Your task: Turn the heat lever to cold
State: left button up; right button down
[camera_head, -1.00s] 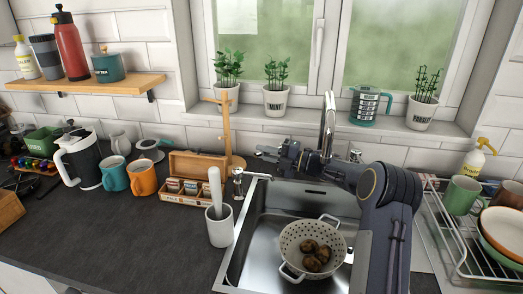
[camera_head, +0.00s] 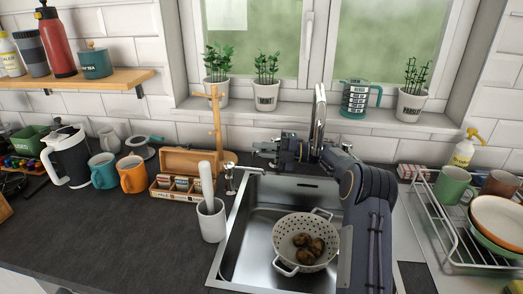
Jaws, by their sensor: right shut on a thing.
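My left gripper is not in view.
A white colander (camera_head: 292,257) with several brown potatoes sits in the sink. A white holder (camera_head: 212,224) and a wooden box (camera_head: 163,190) stand left of the sink. A dish rack (camera_head: 451,233) is at the right. Potted plants line the sill behind.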

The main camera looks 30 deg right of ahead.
jog(key=c, duration=1.4)
grip_release()
jog(key=shift+c, duration=0.2)
